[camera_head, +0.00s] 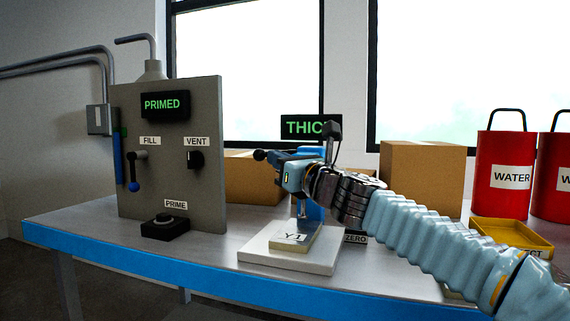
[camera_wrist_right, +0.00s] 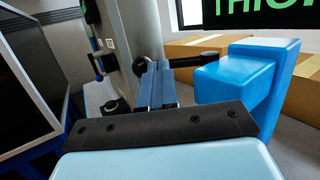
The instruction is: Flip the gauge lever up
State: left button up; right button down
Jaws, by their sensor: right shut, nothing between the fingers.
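The gauge (camera_head: 309,151) is a blue C-shaped body on a white base (camera_head: 262,250); its blue head also shows in the right wrist view (camera_wrist_right: 235,85). Its black lever (camera_head: 260,155) has a ball end and sticks out to the left, roughly level; it also shows in the right wrist view (camera_wrist_right: 190,61). A pale plate labelled Y1 (camera_head: 293,237) lies on the base. My right gripper (camera_head: 281,171) is shut and empty, close to the lever and just below it in the head view. In the right wrist view its fingertips (camera_wrist_right: 157,80) overlap the lever's ball end; I cannot tell whether they touch.
A grey panel (camera_head: 205,105) with a PRIMED display, FILL lever, VENT knob and PRIME button stands left. A THIC display (camera_head: 300,128) is partly hidden by my arm.

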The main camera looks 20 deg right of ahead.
aim_at(264, 157)
jog(key=w+m+h, duration=0.1)
jog(key=h, duration=0.1)
jog(key=w+a+m+t+h+b, duration=0.1)
jog(key=m+h, duration=0.1)
jog(key=h, duration=0.1)
jog(key=w+a+m+h+b, duration=0.1)
jog(key=h, duration=0.2)
jog(key=shift+a+f+m, duration=0.1)
jog(key=shift+a+m, duration=0.1)
jog(key=shift+m, duration=0.2)
jog(key=shift+w+m+h, duration=0.3)
jog(key=shift+w+h, duration=0.6)
jog(key=shift+w, duration=0.05)
jog(key=shift+d+p, duration=0.1)
jog(key=shift+p, duration=0.2)
